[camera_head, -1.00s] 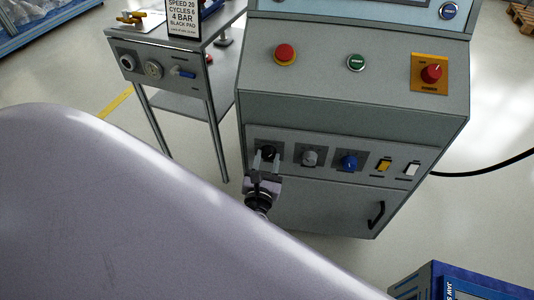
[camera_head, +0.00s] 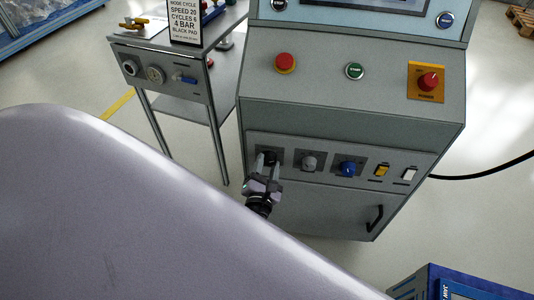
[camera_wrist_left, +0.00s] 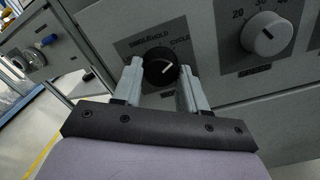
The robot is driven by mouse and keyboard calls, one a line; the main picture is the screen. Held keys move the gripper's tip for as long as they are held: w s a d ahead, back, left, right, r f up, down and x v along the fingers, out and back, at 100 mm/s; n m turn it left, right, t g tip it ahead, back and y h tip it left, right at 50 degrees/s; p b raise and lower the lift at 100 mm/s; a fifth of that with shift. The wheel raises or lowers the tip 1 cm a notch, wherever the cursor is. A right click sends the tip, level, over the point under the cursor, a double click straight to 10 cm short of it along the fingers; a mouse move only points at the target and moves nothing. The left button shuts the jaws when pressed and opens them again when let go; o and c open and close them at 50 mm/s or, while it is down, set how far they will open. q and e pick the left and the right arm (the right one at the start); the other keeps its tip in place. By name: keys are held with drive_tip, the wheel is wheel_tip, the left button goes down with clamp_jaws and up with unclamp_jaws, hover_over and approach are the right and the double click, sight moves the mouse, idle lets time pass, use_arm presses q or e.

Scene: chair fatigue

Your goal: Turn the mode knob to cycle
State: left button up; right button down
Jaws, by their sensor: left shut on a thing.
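The black mode knob (camera_head: 270,156) is the leftmost control on the lower panel of the grey machine. In the left wrist view the knob (camera_wrist_left: 160,67) has a white pointer line slanting up to the right. Its label plate (camera_wrist_left: 152,42) reads "SINGLE", "HOLD" and "CYCLE", with "CYCLE" at the upper right. My left gripper (camera_head: 268,161) is at the knob, with one finger on each side. It also shows in the left wrist view (camera_wrist_left: 161,72), shut on the knob. My right gripper is not in view.
A grey numbered knob (camera_wrist_left: 267,34) is close to the right of the mode knob. A blue knob (camera_head: 348,167), a yellow switch (camera_head: 382,170) and a white switch (camera_head: 409,175) follow. A red button (camera_head: 285,62) is above. A small side table (camera_head: 165,75) stands left.

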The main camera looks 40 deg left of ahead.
use_arm(q)
drive_tip(key=o, duration=1)
drive_tip(key=shift+o, duration=0.2)
drive_tip(key=v, duration=0.7)
drive_tip(key=shift+p, duration=0.35)
drive_tip(key=shift+s, duration=0.15)
